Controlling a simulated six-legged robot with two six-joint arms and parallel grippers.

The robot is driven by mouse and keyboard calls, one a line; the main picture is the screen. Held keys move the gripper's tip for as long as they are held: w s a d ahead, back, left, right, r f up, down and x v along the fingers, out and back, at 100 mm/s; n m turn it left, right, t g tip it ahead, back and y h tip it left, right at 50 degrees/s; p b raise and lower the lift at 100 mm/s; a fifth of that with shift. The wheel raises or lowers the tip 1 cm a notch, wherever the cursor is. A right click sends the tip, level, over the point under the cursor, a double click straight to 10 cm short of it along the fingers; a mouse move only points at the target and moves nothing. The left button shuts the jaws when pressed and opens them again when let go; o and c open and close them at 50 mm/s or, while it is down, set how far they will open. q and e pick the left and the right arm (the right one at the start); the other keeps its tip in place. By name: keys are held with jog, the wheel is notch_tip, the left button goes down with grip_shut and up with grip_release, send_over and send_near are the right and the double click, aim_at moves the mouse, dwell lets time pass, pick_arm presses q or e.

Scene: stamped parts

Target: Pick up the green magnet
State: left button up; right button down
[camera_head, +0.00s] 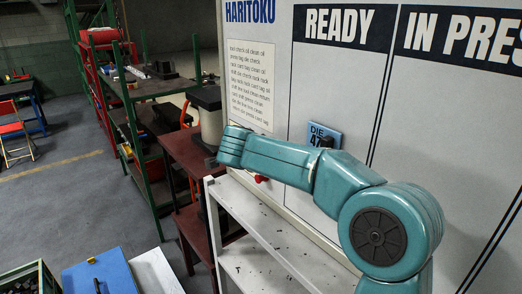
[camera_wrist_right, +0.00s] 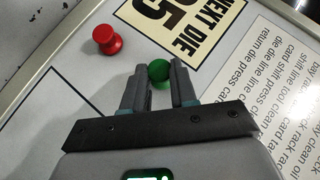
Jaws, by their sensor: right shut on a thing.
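The green magnet (camera_wrist_right: 158,70) shows in the right wrist view as a small round knob between the tips of my right gripper (camera_wrist_right: 159,82). The two grey fingers are shut on it. The white board lies right behind it, and I cannot tell whether the magnet still touches the board. In the head view my right arm reaches left along the board; its fingers and the green magnet cannot be made out there. My left gripper is in neither view.
A red magnet (camera_wrist_right: 106,39) sits on the board beside a NEXT DIE card (camera_wrist_right: 180,32). A blue DIE tag (camera_head: 324,134) hangs behind my arm. A white shelf (camera_head: 262,240) stands below the board. A green rack (camera_head: 130,120) is at left.

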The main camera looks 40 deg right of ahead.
jog(key=shift+s, duration=0.15)
jog(key=shift+r, duration=0.1)
notch_tip(320, 180, up, 7)
jog(key=p, duration=0.2)
jog(key=w+a+b, duration=0.2)
jog(key=a, duration=1.7)
jog(key=shift+w+a, duration=0.15)
jog(key=shift+a, duration=0.2)
